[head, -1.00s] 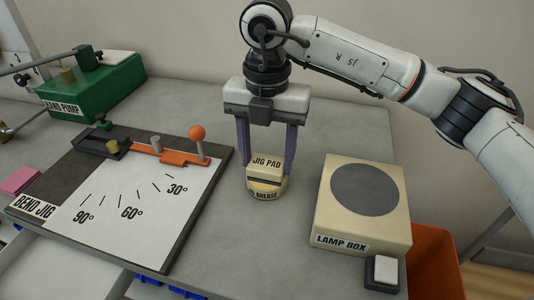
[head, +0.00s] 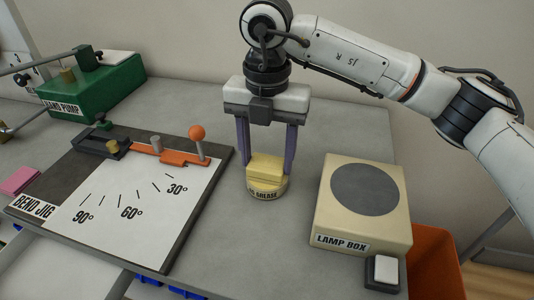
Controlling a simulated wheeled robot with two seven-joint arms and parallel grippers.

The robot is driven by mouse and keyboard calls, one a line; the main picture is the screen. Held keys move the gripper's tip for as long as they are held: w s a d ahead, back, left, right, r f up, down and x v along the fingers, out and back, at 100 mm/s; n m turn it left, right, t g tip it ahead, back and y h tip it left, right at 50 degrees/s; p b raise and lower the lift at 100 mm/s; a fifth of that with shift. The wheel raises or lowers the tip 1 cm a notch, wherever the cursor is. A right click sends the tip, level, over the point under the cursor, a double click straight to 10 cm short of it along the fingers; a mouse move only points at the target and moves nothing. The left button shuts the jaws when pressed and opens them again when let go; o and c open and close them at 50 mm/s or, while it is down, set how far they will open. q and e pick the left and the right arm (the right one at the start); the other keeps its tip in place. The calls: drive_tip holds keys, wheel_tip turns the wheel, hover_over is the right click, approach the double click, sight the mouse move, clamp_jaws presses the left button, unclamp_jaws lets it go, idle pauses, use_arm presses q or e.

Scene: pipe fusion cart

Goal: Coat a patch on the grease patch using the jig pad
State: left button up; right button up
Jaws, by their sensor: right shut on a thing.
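The jig pad (head: 265,168) is a small block, now yellow on the faces that show, with no lettering visible. It sits at or in the top of a round tin labelled GREASE (head: 266,194), in the middle of the table. My right gripper (head: 268,160) points down from above, its two purple fingers on either side of the pad, shut on it. Whether the pad presses on the grease is hard to tell, as the tin's inside is mostly hidden. My left gripper is not in view.
The bend jig board (head: 125,215) with its orange lever (head: 197,133) lies left of the tin. The lamp box (head: 330,230) stands to the right, with a small switch (head: 385,270) in front. A green hand pump (head: 100,90) is at the back left. Bare table lies around the tin.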

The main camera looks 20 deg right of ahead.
sight(267, 163)
drive_tip(key=shift+r+p, duration=2.3)
drive_tip(key=shift+r, duration=1.2)
drive_tip(key=shift+f, duration=0.1)
